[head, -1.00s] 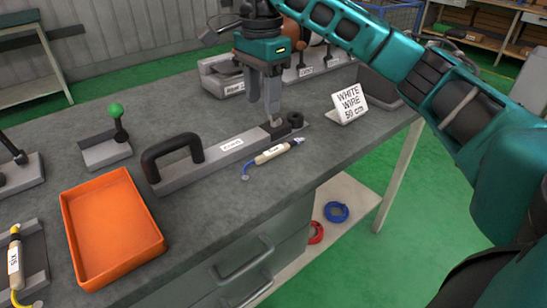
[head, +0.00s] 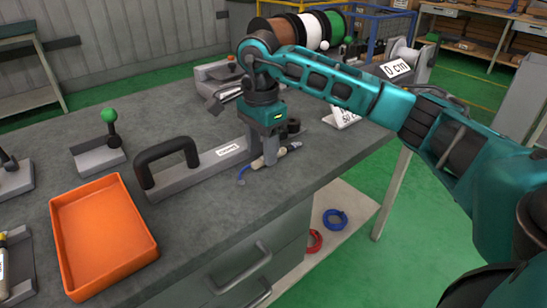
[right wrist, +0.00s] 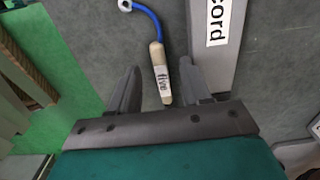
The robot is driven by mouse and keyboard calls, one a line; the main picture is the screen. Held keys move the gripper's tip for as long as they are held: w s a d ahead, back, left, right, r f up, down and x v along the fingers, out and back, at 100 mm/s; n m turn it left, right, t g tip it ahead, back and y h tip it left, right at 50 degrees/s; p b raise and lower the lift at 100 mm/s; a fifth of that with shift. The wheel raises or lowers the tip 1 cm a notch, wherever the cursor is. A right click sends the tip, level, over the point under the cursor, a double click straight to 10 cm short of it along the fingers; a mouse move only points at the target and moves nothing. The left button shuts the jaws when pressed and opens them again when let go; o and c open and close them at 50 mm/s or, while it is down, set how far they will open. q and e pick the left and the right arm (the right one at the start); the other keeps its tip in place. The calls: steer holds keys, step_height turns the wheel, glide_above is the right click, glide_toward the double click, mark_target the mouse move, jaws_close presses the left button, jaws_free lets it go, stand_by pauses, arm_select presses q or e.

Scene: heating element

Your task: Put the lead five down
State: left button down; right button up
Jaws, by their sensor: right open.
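The lead five (head: 284,151) is a pale stick with a white label and a short blue wire ending in a ring. It lies on the grey bench in front of the long grey record bar (head: 222,157) with its black handle. In the right wrist view the label "five" reads on the lead (right wrist: 160,78). My right gripper (head: 264,160) points down at the lead, its fingers low over the bench. The right wrist view shows the fingers (right wrist: 160,88) apart, one on each side of the lead's pale end, with gaps between. My left gripper is out of view.
An orange tray (head: 103,236) sits at the bench's front left, with a green-knobbed lever block (head: 100,150) behind it. A white sign (head: 342,116) stands to the right. Wire spools (head: 300,30) are at the back.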

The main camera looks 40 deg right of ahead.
steer(key=shift+f, duration=0.8)
jaws_close()
